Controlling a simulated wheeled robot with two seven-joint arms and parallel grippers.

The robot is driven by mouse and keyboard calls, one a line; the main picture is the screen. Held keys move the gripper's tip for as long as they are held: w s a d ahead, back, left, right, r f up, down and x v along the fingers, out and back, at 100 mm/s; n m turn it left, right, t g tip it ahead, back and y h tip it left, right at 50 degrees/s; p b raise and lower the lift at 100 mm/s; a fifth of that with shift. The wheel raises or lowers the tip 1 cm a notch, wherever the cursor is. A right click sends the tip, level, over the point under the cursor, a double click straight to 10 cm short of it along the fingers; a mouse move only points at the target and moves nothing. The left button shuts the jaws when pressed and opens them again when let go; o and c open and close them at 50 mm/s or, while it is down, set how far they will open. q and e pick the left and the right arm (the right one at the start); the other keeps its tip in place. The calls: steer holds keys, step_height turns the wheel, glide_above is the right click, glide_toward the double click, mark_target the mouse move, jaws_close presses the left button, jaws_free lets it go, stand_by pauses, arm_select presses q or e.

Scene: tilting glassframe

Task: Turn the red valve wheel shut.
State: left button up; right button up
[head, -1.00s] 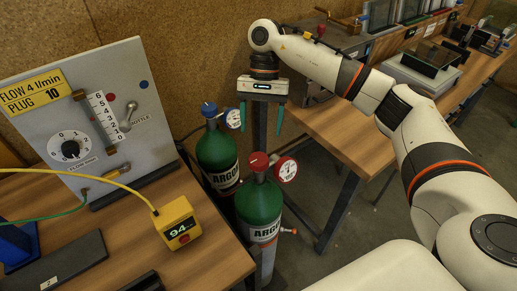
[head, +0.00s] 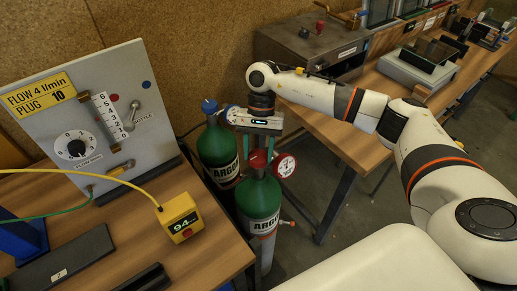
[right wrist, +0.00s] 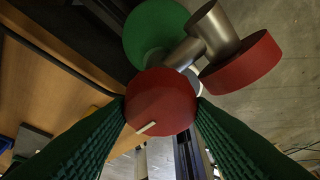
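The red valve wheel (head: 258,160) sits on top of the front green ARGON cylinder (head: 258,198). In the right wrist view the wheel (right wrist: 160,102) shows as a red disc with a pale mark, between my fingertips. My right gripper (head: 258,165) points down over the wheel with one finger on each side of it. It is open, the fingers close to the rim; whether they touch cannot be told. A red-rimmed gauge (head: 285,165) sits just right of the wheel. My left gripper is out of view.
A second green cylinder (head: 217,152) with a blue wheel (head: 209,106) and blue gauge stands behind left. Another bench (head: 335,133) lies behind my right arm.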

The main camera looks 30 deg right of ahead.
steer(key=c, duration=0.4)
steer(key=shift+f+m+b, duration=0.2)
steer(key=shift+m+b, duration=0.5)
steer(key=shift+b, duration=0.4)
steer(key=m+t+y+b, duration=0.1)
steer(key=m+b, duration=0.2)
steer(key=m+t+b, duration=0.1)
steer(key=m+b, duration=0.3)
steer(key=shift+s+d+t+y, duration=0.15)
steer(key=shift+s+t+y, duration=0.05)
steer(key=shift+t+y, duration=0.2)
steer(key=m+t+b, duration=0.2)
steer(key=m+b, duration=0.2)
steer(key=m, duration=0.1)
steer(key=shift+s+b, duration=0.15)
steer(key=shift+b, duration=0.2)
steer(key=shift+s+r+m+t+h+b, duration=0.1)
steer(key=shift+m+t+h+b, duration=0.2)
steer(key=shift+m+b, duration=0.6)
steer(key=shift+r+m+t+h+b, duration=0.1)
steer(key=shift+m+t+b, duration=0.3)
steer(key=shift+m, duration=1)
